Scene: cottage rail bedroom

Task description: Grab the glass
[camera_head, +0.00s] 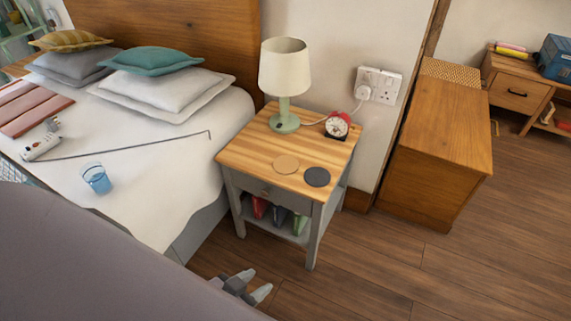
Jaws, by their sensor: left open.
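The glass (96,179) is a small blue-tinted tumbler. It stands on the white bedding of the bed (165,205), near the bed's front edge at the left of the head view. My left gripper (256,283) shows at the bottom centre, low in front of the nightstand (290,155). Its two pale fingertips are apart with nothing between them, and it is well to the right of the glass. My right gripper is not in view.
Pillows (165,88) are at the headboard. The nightstand holds a lamp (285,75), a red clock (338,125) and two coasters (317,177). Floor (390,270) is clear at the lower right.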

